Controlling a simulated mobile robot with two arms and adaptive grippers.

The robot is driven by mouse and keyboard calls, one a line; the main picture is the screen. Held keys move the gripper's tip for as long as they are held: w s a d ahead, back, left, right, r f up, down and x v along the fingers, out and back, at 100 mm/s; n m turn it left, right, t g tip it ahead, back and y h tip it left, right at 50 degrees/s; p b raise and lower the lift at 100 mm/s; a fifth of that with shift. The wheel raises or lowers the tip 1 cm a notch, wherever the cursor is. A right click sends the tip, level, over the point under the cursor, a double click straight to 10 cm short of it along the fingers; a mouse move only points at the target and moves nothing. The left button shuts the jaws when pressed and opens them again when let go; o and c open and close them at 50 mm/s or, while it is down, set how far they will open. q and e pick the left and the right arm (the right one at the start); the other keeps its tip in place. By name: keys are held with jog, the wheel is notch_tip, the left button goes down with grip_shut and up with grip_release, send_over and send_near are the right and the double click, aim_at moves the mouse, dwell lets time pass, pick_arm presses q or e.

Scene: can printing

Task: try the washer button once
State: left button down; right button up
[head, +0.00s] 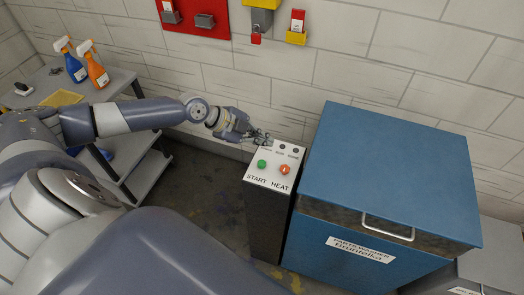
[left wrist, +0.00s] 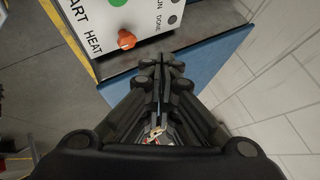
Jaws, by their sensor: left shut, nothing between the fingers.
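The control box (head: 262,183) stands upright beside the blue parts washer (head: 390,165). Its white top has a green START button (head: 262,164), an orange-red HEAT knob (head: 285,170) and small dark indicators at the back edge. My left gripper (head: 262,138) is shut and empty, over the back left of the panel. In the left wrist view its fingers (left wrist: 162,65) are together, near the HEAT knob (left wrist: 126,39); the green button (left wrist: 117,2) is cut by the top edge. I cannot tell whether the fingers touch the panel. My right gripper is not in view.
A grey table (head: 118,82) at the left holds a blue spray bottle (head: 76,68) and an orange one (head: 97,72). A red wall board (head: 195,14) hangs above. The washer lid has a metal handle (head: 388,232). Floor left of the box is clear.

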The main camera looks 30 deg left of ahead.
pick_arm(q)
jog(key=b, duration=0.5)
send_over(262, 164)
notch_tip(262, 164, down, 7)
jog(key=shift+f, duration=0.55)
dwell(0.3)
dwell(0.3)
jog(key=shift+f+b, duration=0.4)
jog(key=shift+b, duration=0.3)
